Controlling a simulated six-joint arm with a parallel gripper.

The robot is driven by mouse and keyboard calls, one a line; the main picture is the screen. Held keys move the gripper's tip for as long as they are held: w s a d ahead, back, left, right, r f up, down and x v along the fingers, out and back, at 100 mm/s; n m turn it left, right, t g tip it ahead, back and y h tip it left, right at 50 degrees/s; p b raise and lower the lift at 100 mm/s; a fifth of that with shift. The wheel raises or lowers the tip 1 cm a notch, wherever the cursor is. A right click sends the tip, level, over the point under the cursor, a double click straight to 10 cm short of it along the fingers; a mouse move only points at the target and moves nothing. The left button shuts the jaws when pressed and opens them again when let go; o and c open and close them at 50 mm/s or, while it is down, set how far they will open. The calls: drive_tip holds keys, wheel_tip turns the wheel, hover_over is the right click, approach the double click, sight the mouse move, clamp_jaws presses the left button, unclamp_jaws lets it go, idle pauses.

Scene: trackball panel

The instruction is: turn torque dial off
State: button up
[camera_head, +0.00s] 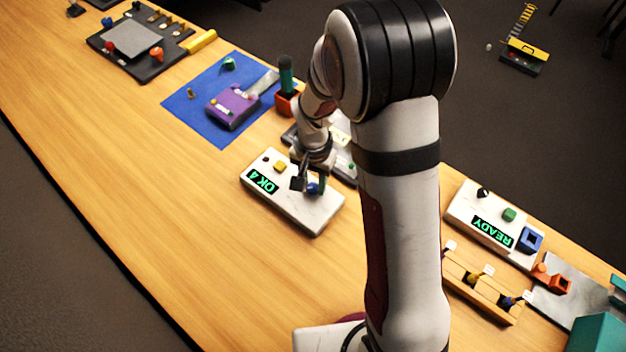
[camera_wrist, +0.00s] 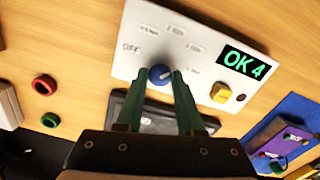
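A round blue dial (camera_wrist: 160,75) with a pale pointer mark sits on a white panel (camera_wrist: 215,35); I take it as the torque dial. It also shows in the head view (camera_head: 313,188), partly covered by my gripper. Small labels ring the dial; one at its upper left appears to read OFF, and the others are too small to read. In the wrist view the pointer points right, not at that label. My gripper (camera_wrist: 161,74) has its two teal fingertips close against either side of the dial, with no clear gap. In the head view my gripper (camera_head: 318,184) is low over the panel.
The panel's display (camera_wrist: 243,62) reads OK 4, beside a yellow button (camera_wrist: 221,92). A purple box (camera_head: 232,106) on a blue mat (camera_head: 180,104) stands behind. A second white panel (camera_head: 466,212) reading READY stands right. The table in front is clear.

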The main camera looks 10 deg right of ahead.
clamp_jaws()
drive_tip(key=shift+n, duration=0.3)
drive_tip(key=n, duration=0.4)
drive_tip(key=shift+n, duration=0.4)
drive_tip(key=n, duration=1.2)
drive_tip(key=shift+n, duration=0.4)
drive_tip(key=n, duration=0.5)
drive_tip(key=shift+n, duration=0.3)
drive_tip(key=o, duration=0.7)
unclamp_jaws()
drive_tip(key=shift+c, duration=0.2)
